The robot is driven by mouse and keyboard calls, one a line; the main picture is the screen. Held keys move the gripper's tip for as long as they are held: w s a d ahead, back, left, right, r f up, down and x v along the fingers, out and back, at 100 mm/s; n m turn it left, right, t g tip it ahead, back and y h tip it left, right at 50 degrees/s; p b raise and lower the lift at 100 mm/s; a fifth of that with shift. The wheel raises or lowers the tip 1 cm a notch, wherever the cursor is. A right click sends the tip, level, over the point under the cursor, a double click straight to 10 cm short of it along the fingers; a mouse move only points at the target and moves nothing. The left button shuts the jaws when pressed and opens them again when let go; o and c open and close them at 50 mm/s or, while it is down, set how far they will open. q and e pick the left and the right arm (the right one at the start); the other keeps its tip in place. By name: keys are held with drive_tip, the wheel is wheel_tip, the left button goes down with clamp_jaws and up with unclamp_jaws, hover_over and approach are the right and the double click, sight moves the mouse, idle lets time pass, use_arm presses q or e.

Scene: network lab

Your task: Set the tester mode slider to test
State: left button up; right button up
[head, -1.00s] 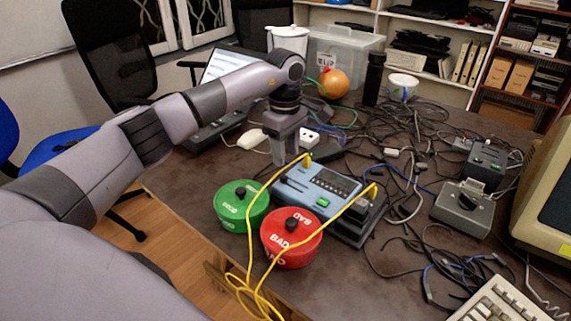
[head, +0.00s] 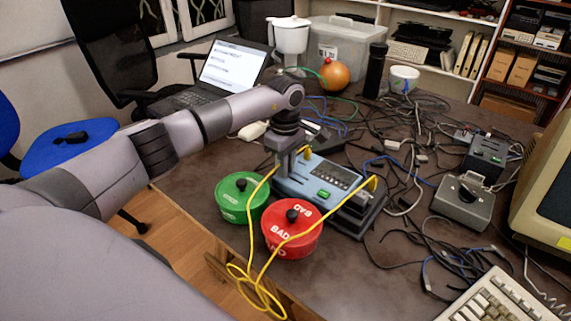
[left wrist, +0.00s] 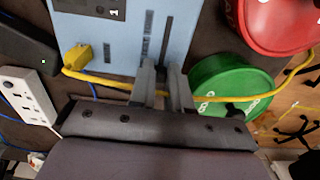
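The blue tester (head: 300,187) lies on the table, with a dark panel and a green button on its top. It also shows in the left wrist view (left wrist: 118,42), where dark slots run along its face. My left gripper (head: 283,170) points down at the tester's left end. In the left wrist view the two fingers of my left gripper (left wrist: 162,80) stand a little apart at the tester's edge, in line with a slot. The slider knob is not clear; a small dark shape lies between the fingertips, and I cannot tell whether they touch it. My right gripper is not in view.
A green lidded pot (head: 241,197) and a red lidded pot (head: 291,230) stand at the tester's near side. A yellow cable (head: 330,226) loops from the tester over them. Black cables lie to the right. A laptop (head: 232,66) and white power strip (left wrist: 28,97) are nearby.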

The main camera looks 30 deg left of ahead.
sight(293, 179)
use_arm(q)
clamp_jaws()
drive_tip(key=shift+s+d, duration=0.1)
drive_tip(key=shift+d, duration=1.15)
drive_tip(key=o, duration=0.6)
unclamp_jaws()
drive_tip(key=shift+r, duration=0.1)
wheel_tip(293, 179, up, 6)
drive_tip(key=shift+f, duration=0.1)
drive_tip(key=shift+r, duration=0.6)
